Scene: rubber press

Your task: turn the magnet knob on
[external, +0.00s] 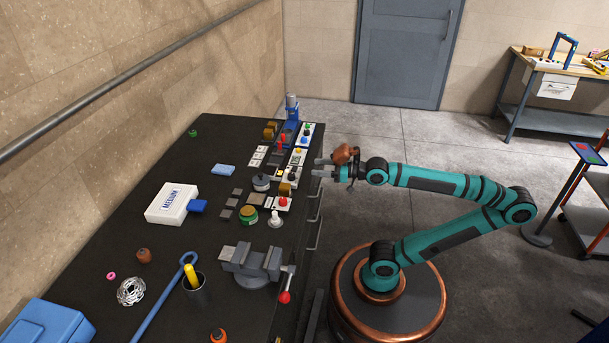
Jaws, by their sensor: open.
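A row of small control panels with knobs and buttons runs along the right edge of the black bench (150,290). A white panel with green and dark parts (307,130) is at the far end. Nearer are a panel with a dark knob (292,176) and one with a red knob (283,201). I cannot tell which is the magnet knob, nor read any labels or settings. My gripper (320,168) is open and empty at the bench's right edge, just right of the dark-knob panel and apart from it. Its fingers point left, toward the panels.
A grey vise (252,262) with a red-ended handle stands at the near right edge. The floor right of the bench is clear around my arm.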

